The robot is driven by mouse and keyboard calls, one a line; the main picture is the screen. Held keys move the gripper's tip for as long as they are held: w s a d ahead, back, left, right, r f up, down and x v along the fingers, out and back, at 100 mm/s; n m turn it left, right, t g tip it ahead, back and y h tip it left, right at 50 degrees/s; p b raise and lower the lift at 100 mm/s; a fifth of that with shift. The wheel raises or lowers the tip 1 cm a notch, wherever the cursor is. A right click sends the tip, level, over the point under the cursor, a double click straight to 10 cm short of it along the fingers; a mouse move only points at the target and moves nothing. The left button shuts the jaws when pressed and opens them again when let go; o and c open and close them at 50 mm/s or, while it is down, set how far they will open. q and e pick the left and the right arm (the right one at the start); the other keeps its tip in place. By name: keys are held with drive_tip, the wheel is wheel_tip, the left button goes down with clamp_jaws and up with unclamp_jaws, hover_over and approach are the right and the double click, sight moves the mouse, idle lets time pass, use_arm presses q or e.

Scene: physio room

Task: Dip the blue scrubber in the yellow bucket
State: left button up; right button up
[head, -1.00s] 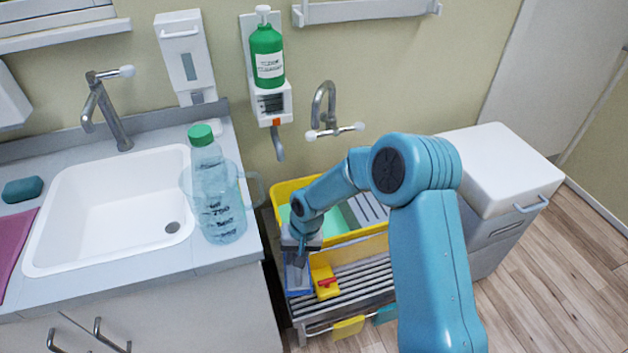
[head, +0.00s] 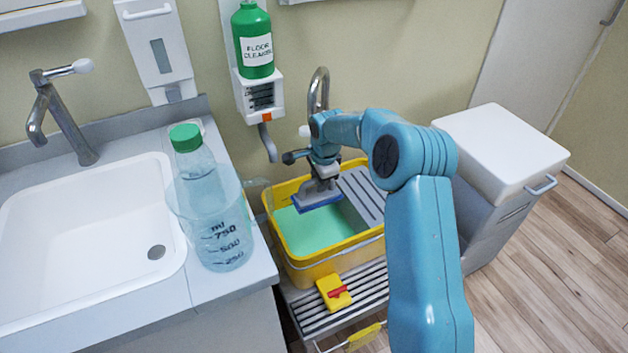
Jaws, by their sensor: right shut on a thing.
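The yellow bucket (head: 328,264) stands on a slatted grey rack, with green liquid (head: 305,232) inside and a grey slatted wringer on its right side. My right gripper (head: 322,180) is shut on the blue scrubber (head: 318,199), a grey block with a blue underside. The scrubber is over the bucket's opening, above the green liquid; I see no clear contact with the liquid. My right arm partly hides the wringer and the bucket's right side. My left gripper is not in view.
A yellow and red item (head: 333,292) lies on the rack (head: 370,290) in front of the bucket. A clear bottle with a green cap (head: 187,137) stands by the sink (head: 85,240). A wall tap (head: 319,88) is behind the bucket.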

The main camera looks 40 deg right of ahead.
drive_tip(key=shift+s+f+b, duration=0.15)
drive_tip(key=shift+f+b, duration=0.15)
drive_tip(key=shift+f, duration=0.25)
wheel_tip(320, 180, down, 18)
drive_tip(key=b, duration=1.3)
drive_tip(key=shift+f, duration=0.2)
drive_tip(key=shift+a, duration=0.1)
wheel_tip(320, 180, up, 17)
drive_tip(key=p, duration=1)
drive_tip(key=shift+f, duration=0.2)
